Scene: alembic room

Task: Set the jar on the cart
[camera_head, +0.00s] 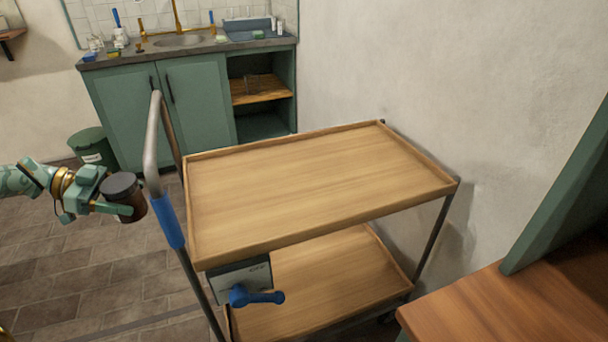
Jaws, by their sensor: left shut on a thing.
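The cart (320,185) stands in the middle, with a bare wooden top tray and a lower wooden shelf. The jar (131,206) is dark brown with a dark grey lid and looks roughly upright. My left gripper (118,207) comes in from the left and is shut on the jar. It holds the jar in the air to the left of the cart's handle, apart from the top tray. The fingers partly hide the jar's side. My right gripper is not in view.
The cart's raised handle (152,135) with a blue grip stands between the jar and the tray. A green sink cabinet (195,105) and a green bin (92,147) are behind. A wooden surface (515,305) is at the lower right. The top tray is clear.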

